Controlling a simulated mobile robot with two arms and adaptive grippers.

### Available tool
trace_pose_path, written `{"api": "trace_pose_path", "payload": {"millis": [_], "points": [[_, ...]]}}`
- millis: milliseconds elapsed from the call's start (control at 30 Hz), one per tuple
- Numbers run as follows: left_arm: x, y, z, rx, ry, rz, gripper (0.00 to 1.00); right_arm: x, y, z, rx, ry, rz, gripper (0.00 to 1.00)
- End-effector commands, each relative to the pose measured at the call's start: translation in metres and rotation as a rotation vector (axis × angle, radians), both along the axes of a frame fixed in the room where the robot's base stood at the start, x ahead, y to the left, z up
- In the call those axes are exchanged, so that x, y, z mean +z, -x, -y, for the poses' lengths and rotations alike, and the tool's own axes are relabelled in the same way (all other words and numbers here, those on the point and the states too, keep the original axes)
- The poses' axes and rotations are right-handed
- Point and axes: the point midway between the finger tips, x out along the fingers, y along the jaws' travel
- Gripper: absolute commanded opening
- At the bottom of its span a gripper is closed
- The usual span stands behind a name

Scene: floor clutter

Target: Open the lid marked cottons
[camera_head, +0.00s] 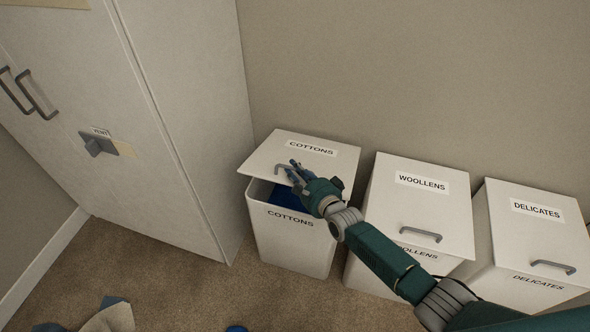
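The lid marked COTTONS (325,162) is on the left white bin (292,245). It is partly raised at the front, and a dark gap shows beneath it. Something blue (284,197) shows in the gap. The lid's grey handle (277,171) is at its front edge, partly hidden by my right gripper. My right gripper (293,172) is at the handle with its fingers closed around it, while the lid stands off the rim. My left gripper is not in view.
Bins marked WOOLLENS (408,205) and DELICATES (520,232) stand to the right with lids down. A tall white cabinet (185,120) stands close on the left. Cloth (110,318) lies on the carpet at the bottom left. A small blue item (236,328) shows at the bottom edge.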

Motion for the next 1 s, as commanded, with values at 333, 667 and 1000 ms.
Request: {"api": "trace_pose_path", "payload": {"millis": [333,667,1000], "points": [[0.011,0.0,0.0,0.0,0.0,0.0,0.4,0.026,-0.011,0.005,-0.002,-0.026,-0.048,0.0],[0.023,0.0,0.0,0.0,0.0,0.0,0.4,0.089,-0.055,0.022,-0.002,-0.115,-0.251,0.0],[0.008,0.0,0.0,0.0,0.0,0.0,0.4,0.132,-0.106,0.043,-0.002,-0.204,-0.461,0.0]]}}
